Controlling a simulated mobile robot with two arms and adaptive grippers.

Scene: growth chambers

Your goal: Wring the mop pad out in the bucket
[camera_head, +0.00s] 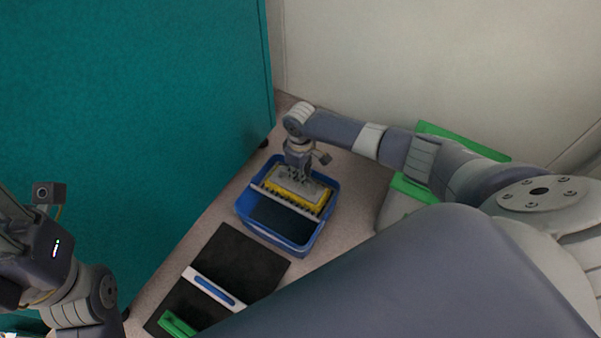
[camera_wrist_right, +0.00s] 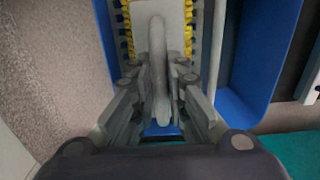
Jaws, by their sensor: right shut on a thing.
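The mop pad (camera_head: 318,190) has a grey back plate with a yellow fringe; it also shows in the wrist view (camera_wrist_right: 187,32). It is over the back half of the blue bucket (camera_head: 329,213), within its rim, beside a pale bar that crosses the bucket. The bucket's wall shows in the wrist view (camera_wrist_right: 250,60). The pad's underside is hidden. My left gripper (camera_head: 12,240) is at the left edge, partly cut off, far from the bucket; its fingers are not clear.
A dark mat (camera_head: 240,262) lies in front of the bucket, with a white-and-blue bar (camera_head: 213,288) and a green piece (camera_head: 176,324) on it. A teal cabinet (camera_head: 130,110) stands at left. A pale wall (camera_head: 420,65) is behind. Green-edged items lie under my right arm.

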